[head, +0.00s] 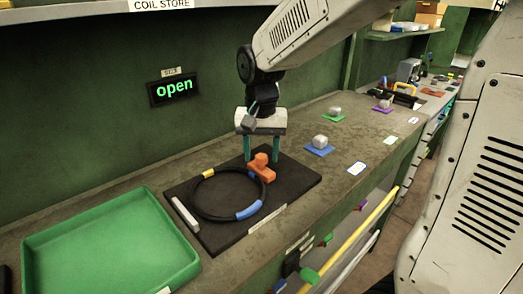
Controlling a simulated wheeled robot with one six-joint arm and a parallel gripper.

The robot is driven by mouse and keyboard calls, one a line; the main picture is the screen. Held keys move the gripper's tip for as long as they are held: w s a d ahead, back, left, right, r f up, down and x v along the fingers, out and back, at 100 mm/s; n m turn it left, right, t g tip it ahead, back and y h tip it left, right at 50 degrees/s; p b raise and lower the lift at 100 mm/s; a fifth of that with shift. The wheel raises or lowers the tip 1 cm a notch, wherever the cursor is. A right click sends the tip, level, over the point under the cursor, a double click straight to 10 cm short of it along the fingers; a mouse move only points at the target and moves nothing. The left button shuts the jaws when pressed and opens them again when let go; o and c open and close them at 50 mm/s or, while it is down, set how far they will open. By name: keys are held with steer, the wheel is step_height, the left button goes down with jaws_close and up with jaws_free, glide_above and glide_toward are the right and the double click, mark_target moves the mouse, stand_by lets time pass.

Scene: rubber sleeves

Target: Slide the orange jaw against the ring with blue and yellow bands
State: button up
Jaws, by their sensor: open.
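The orange jaw (260,171) stands on a black board (303,180) on the bench. It is at the right side of a black ring (200,210) that has a yellow band (208,173) at its back and a blue band (249,210) at its front right. The jaw is very close to the ring; I cannot tell whether they touch. My gripper (262,160) points down with its two teal fingers apart, just above and behind the orange jaw. It is open, and I see nothing held between the fingers.
A pale bar (185,214) lies at the board's left edge. A green tray (110,255) sits at the front left. Grey lumps on a blue pad (319,151) and a green pad (334,118) stand to the right.

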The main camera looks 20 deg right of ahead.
mark_target(257, 158)
jaws_close()
steer(key=shift+s+a, duration=0.25)
steer(key=shift+a, duration=0.5)
jaws_free()
steer(key=shift+r, duration=0.15)
step_height(257, 158, up, 8)
steer(key=shift+f, duration=0.2)
